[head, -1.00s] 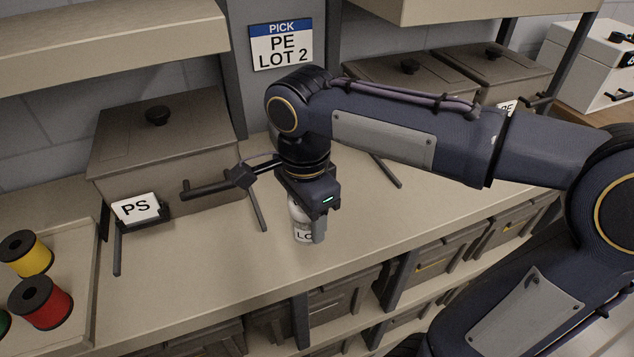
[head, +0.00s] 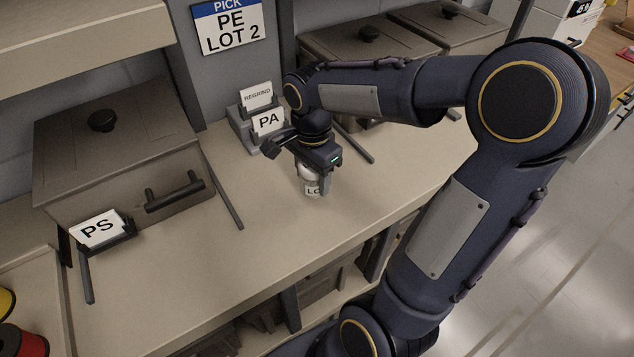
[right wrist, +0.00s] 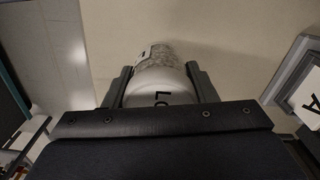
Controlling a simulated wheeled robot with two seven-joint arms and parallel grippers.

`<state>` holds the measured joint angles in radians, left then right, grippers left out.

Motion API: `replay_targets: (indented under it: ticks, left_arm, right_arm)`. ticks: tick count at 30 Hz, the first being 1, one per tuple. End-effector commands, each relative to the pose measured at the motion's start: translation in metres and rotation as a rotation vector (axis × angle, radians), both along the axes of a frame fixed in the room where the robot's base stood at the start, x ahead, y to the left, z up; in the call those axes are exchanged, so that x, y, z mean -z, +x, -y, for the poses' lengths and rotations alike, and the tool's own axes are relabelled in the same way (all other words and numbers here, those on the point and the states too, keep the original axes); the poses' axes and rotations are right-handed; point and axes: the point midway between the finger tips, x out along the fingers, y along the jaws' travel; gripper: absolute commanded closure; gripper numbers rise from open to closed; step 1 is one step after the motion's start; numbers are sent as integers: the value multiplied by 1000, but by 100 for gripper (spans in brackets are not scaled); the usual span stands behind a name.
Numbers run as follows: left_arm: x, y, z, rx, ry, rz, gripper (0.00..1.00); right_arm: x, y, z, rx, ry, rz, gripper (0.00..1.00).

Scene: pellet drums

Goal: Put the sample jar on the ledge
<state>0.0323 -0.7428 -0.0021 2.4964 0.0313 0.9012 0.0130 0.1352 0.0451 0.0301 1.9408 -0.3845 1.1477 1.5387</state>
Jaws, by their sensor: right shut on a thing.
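The sample jar (head: 310,187) is small, with pale contents and a white label showing the letters "LO". My right gripper (head: 314,180) points down and is shut on the jar, with a finger on each side. In the right wrist view the jar (right wrist: 152,75) sits between the two fingers (right wrist: 160,85), its grainy contents showing beyond them. The beige ledge (head: 255,255) lies beneath the jar. I cannot tell whether the jar's base touches it. My left gripper is not in view.
A lidded bin (head: 120,150) with a PS card (head: 98,229) stands at left. Card holders reading REGRIND (head: 257,95) and PA (head: 267,122) stand behind my gripper. More lidded bins (head: 370,45) are at the back right. The ledge's front left is clear.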

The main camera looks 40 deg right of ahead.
Motion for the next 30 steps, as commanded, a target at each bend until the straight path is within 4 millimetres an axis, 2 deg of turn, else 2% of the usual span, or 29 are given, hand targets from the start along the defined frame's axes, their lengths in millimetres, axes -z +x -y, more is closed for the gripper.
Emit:
replay_targets:
  ticks: [8, 13, 26, 27, 30]
  left_arm:
    - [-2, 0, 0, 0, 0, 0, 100]
    - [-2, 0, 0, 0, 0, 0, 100]
    - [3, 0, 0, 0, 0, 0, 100]
    - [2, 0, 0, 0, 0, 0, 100]
    - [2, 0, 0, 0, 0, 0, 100]
  right_arm:
    - [22, 3, 17, 1, 1, -3, 74]
    - [46, 3, 15, -2, 0, -2, 74]
    - [53, 4, 15, -1, 0, 1, 74]
    - [53, 4, 15, -1, 0, 1, 46]
    - [52, 4, 15, -1, 0, 1, 33]
